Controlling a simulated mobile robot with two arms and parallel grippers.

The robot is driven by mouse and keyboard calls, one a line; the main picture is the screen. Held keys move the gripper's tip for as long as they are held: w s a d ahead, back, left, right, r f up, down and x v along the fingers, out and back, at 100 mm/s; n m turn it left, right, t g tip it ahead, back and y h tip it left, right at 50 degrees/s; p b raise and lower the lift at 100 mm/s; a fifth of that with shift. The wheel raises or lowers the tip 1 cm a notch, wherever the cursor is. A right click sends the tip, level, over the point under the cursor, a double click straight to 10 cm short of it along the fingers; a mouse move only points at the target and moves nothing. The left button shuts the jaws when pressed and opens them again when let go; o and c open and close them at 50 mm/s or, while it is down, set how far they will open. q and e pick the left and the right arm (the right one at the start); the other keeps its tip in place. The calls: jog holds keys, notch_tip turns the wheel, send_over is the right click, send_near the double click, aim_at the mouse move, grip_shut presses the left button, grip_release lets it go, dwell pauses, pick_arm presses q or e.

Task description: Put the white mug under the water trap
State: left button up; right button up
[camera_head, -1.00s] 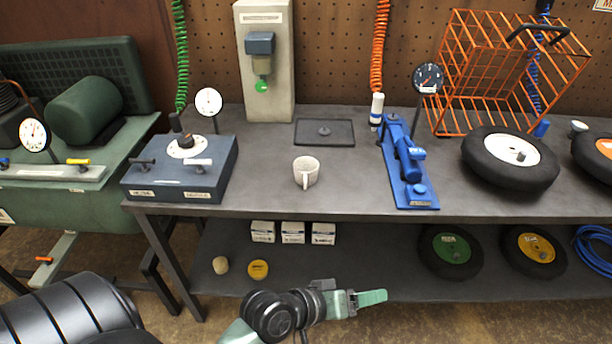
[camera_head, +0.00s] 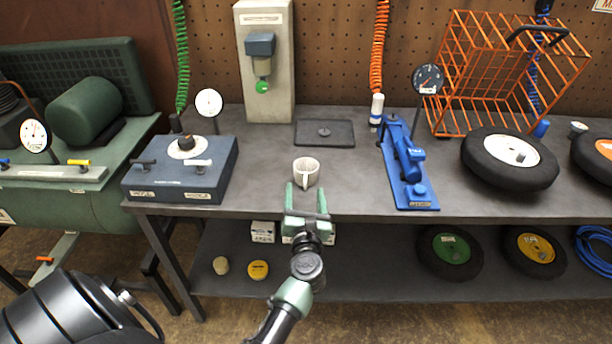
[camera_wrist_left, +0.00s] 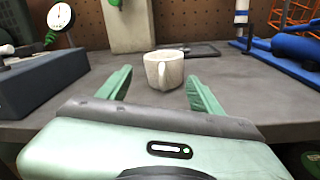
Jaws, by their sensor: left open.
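The white mug (camera_head: 306,170) stands upright on the grey bench, its handle facing the front edge. In the left wrist view the mug (camera_wrist_left: 165,69) shows ahead, between and beyond the fingertips. My left gripper (camera_head: 305,190) is open and empty at the bench's front edge, just short of the mug. Its green fingers (camera_wrist_left: 160,88) point toward the mug and look apart from it. The water trap (camera_head: 261,64) is a blue-grey head with a bowl and a green knob at its bottom, mounted on a pale upright panel at the back of the bench. My right gripper is not in view.
A blue-grey box with knobs and a gauge (camera_head: 180,170) stands left of the mug. A dark tray (camera_head: 325,132) lies behind it. A blue tool (camera_head: 408,165) lies to the right. The bench (camera_head: 262,150) is clear between the mug and the panel.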

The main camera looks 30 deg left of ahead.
aim_at(305, 183)
pick_arm(q)
jog(key=x, duration=0.5)
jog(key=shift+w+a+p, duration=0.1)
jog(key=shift+w+p, duration=0.2)
jog(key=shift+w, duration=0.05)
jog(key=shift+r, duration=0.1)
jog(key=shift+c, duration=0.4)
grip_shut()
jog(key=shift+s, duration=0.1)
dwell(0.5)
